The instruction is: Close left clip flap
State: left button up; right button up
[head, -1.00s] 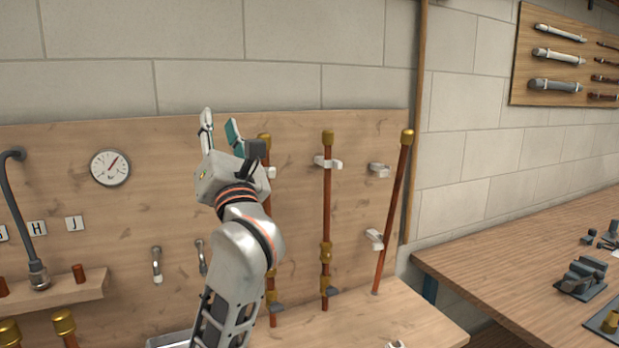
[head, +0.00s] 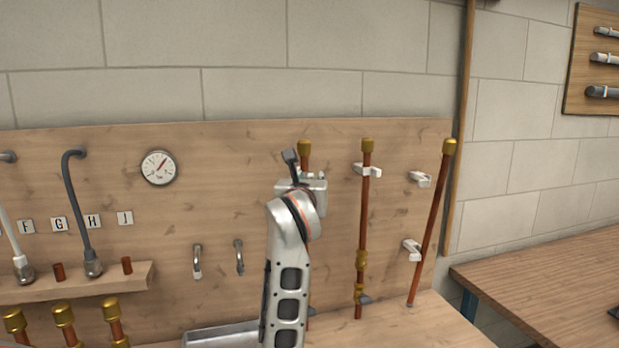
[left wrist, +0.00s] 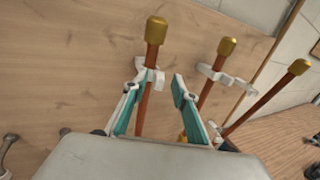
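The left copper pipe with a brass cap (head: 304,148) stands against the wooden back board. It also shows in the left wrist view (left wrist: 152,50). The left clip (left wrist: 158,78) is white and sits around this pipe below the cap; its flap's exact position is hard to make out. My left gripper (left wrist: 159,86) has teal-lined fingers spread apart, one on each side of the pipe and clip in the wrist view. I cannot tell whether a finger touches the clip. In the head view my left wrist hides most of this clip and the pipe below. My right gripper is out of view.
A middle pipe (head: 364,215) stands in a white clip (head: 368,170). A right pipe (head: 432,225) leans, with the upper right clip (head: 420,179) apart from it. A gauge (head: 158,168) and hooks are on the board (head: 220,160). A bench (head: 550,270) stands at right.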

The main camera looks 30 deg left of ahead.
pick_arm(q)
jog(key=shift+w+a, duration=0.1)
jog(key=shift+w, duration=0.15)
grip_shut()
